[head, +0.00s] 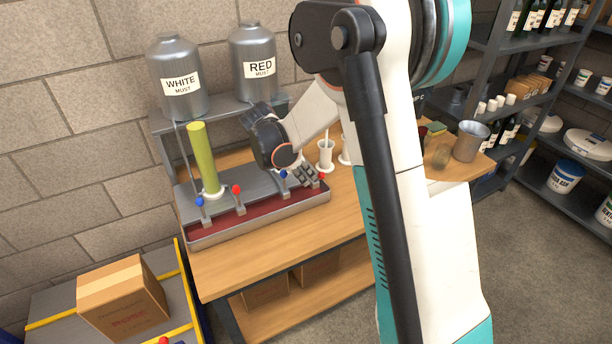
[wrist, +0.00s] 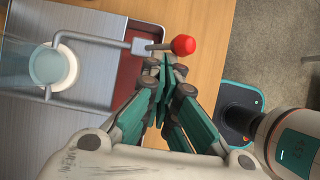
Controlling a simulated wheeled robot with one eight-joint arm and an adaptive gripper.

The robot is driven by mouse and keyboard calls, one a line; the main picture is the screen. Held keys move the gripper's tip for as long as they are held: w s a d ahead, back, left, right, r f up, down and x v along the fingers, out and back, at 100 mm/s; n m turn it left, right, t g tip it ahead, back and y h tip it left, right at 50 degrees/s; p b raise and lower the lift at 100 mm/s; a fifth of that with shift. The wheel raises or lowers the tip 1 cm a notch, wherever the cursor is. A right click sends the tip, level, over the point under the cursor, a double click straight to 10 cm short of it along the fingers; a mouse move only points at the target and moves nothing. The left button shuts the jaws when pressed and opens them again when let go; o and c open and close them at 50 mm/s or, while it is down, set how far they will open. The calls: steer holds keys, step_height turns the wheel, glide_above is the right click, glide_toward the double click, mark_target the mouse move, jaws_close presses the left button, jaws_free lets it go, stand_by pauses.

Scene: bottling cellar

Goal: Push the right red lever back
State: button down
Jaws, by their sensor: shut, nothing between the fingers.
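The right red lever shows in the head view as a small red knob (head: 321,176) at the right end of the metal filling bench (head: 262,221). In the wrist view its round red knob (wrist: 183,45) sits on a short thin stem from a grey block. My gripper (head: 312,181) is beside this knob, partly covering the lever in the head view. In the wrist view the fingers (wrist: 160,68) are closed and empty, with their tips just below the knob in the picture. I cannot tell whether they touch it. The left red lever (head: 236,189) stands further left.
Blue levers stand at the left (head: 199,202) and close to my gripper (head: 283,174). A yellow-green cylinder (head: 203,158) stands on the bench. White must (head: 180,85) and red must (head: 256,65) tanks stand behind. White holders (head: 326,154) and a metal bucket (head: 470,140) are to the right.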

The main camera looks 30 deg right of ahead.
steer(key=shift+r, duration=0.15)
steer(key=shift+r+p, duration=0.5)
steer(key=shift+r, duration=0.2)
steer(key=v, duration=1.2)
